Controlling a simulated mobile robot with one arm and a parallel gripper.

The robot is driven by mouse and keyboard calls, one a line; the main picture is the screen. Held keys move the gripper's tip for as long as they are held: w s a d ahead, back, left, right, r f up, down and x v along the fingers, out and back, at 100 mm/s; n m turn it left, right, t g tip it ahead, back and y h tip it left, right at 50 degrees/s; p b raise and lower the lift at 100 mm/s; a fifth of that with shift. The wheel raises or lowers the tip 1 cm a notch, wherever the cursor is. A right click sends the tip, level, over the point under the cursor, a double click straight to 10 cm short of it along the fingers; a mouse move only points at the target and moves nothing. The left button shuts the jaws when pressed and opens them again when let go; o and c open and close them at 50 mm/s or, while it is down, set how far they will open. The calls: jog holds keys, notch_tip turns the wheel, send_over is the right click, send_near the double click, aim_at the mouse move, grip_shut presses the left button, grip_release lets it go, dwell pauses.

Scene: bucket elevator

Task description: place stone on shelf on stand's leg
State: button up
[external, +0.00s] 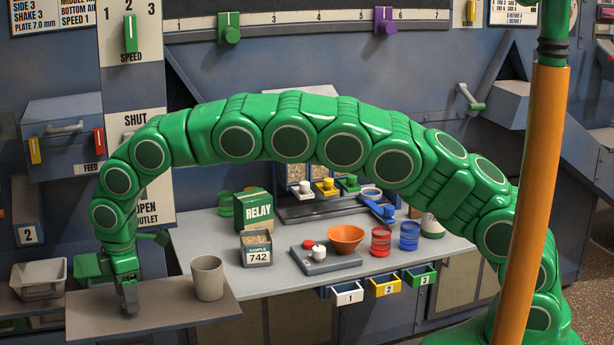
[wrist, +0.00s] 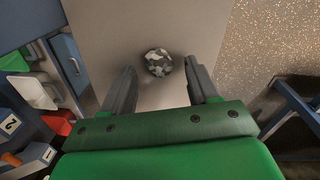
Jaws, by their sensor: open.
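The stone (wrist: 158,62) is a roundish, speckled black, grey and white lump. It lies on the bare grey-brown shelf (wrist: 100,25), which is the board (external: 160,318) at the front left in the external view. My gripper (wrist: 160,74) is open, with one finger on each side of the stone near the tips; I cannot tell whether either finger touches it. In the external view my gripper (external: 128,308) points down low over the left part of the shelf, and the stone cannot be made out there. I cannot tell which part is the stand's leg.
A grey cup (external: 207,278) stands on the shelf, right of my gripper. The worktable (external: 225,240) behind holds a sample box (external: 256,248), an orange bowl (external: 345,238) and red and blue stacks. A pale bin (external: 38,279) is at left. An orange pole (external: 530,200) stands at right.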

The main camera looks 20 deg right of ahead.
notch_tip(320, 180, up, 11)
jog(key=shift+s+f, duration=0.2)
jog(key=shift+s, duration=0.15)
